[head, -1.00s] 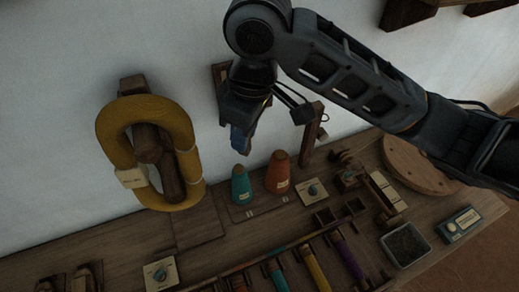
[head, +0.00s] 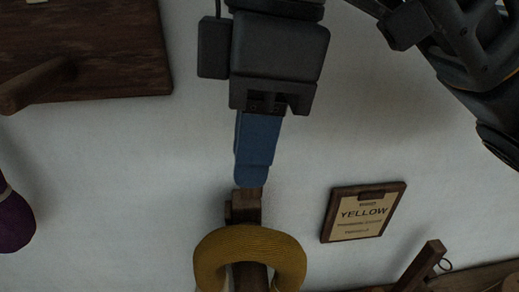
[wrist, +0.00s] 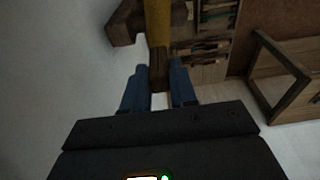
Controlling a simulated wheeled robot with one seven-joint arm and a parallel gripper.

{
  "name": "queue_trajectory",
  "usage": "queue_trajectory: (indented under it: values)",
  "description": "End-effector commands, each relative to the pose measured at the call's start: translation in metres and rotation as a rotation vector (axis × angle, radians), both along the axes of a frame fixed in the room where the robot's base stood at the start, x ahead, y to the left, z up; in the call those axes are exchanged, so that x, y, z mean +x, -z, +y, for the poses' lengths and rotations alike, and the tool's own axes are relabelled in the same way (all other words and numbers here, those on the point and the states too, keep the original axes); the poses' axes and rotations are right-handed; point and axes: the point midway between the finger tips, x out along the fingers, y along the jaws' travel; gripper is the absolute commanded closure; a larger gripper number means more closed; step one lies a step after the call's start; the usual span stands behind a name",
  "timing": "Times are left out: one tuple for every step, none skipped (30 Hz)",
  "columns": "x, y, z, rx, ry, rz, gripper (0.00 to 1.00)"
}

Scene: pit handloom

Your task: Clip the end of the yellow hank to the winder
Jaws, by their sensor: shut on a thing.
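The yellow hank (head: 250,242) hangs as a thick loop around a brown wooden holder at the bottom of the head view. Its lower part is cut off by the frame. My gripper (head: 252,182) points down just above the hank, its blue fingertips at the brown wooden block (head: 246,208) at the top of the holder. In the wrist view the block (wrist: 158,74) sits between my two fingertips, with the yellow hank (wrist: 157,22) beyond it. My gripper is shut on this block as far as I can see. I cannot make out the hank's loose end or the winder.
A framed YELLOW plaque (head: 362,212) is on the wall to the right. A dark wooden board (head: 85,50) with a peg is at upper left. A purple hank (head: 14,218) is at the left edge. Bare wall lies between them.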

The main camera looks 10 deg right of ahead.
Motion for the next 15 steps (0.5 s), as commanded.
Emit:
queue_trajectory:
  values:
    - [0.0,0.004,0.0,0.0,0.001,0.0,1.0]
    - [0.0,0.006,0.0,0.0,0.001,0.0,1.0]
    - [0.0,0.008,0.0,0.0,0.001,0.0,1.0]
    - [0.0,0.011,0.0,0.0,0.001,0.0,1.0]
    - [0.0,0.013,0.0,0.0,0.002,0.0,1.0]
    - [0.0,0.016,0.0,0.0,0.002,0.0,1.0]
    - [0.0,0.019,0.0,0.0,0.002,0.0,1.0]
    - [0.0,0.021,0.0,0.0,0.002,0.0,1.0]
    - [0.0,0.025,0.0,0.0,0.003,0.0,1.0]
    - [0.0,0.028,0.0,-0.001,0.003,0.0,1.0]
    - [0.0,0.031,0.0,-0.001,0.003,0.0,1.0]
    - [0.0,0.034,0.0,-0.001,0.003,0.0,1.0]
    - [0.0,0.037,0.0,-0.001,0.003,0.0,1.0]
    - [0.0,0.039,0.0,-0.001,0.003,0.0,1.0]
    - [0.0,0.042,0.0,-0.001,0.003,0.0,1.0]
